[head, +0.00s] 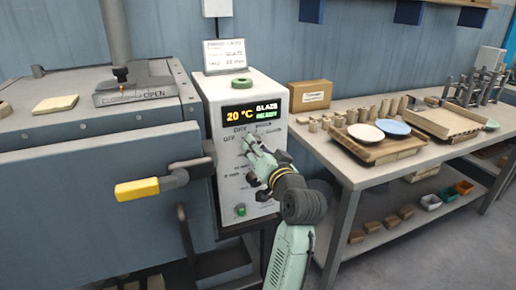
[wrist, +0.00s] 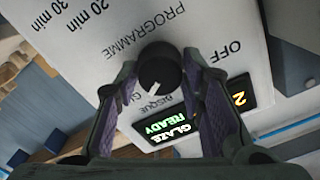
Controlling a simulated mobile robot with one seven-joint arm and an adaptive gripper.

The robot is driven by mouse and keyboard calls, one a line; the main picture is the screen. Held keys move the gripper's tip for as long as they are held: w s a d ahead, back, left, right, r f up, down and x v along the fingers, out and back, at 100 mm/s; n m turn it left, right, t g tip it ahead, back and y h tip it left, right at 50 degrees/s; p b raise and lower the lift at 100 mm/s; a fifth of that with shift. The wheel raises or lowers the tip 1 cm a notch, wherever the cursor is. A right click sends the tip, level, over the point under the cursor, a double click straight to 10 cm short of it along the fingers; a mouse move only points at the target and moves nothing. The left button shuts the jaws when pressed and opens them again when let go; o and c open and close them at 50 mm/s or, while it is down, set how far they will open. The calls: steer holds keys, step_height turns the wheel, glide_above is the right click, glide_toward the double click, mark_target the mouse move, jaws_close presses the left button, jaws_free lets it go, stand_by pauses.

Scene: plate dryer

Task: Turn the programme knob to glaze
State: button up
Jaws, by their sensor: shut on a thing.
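The programme knob (wrist: 160,72) is a round black dial with a white pointer mark, seen in the wrist view on the white control panel (head: 235,180). My gripper (head: 254,148) reaches the panel from the right in the head view. In the wrist view my gripper (wrist: 160,85) has one finger on each side of the knob, shut on it. The pointer faces the BISQUE lettering side, toward the display. Some lettering around the knob is hidden by the fingers. The display (head: 252,113) reads 20 °C, GLAZE and, in the wrist view, READY.
The kiln body (head: 90,175) with a yellow-gripped handle (head: 137,189) stands left of the panel. A green ring (head: 242,82) lies on the control box. A workbench (head: 345,172) with plates, blocks and a cardboard box (head: 310,95) stands at the right.

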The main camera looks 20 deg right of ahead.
steer(key=o, duration=1.2)
steer(key=shift+c, duration=0.2)
steer(key=s, duration=1.2)
steer(key=shift+d, duration=0.2)
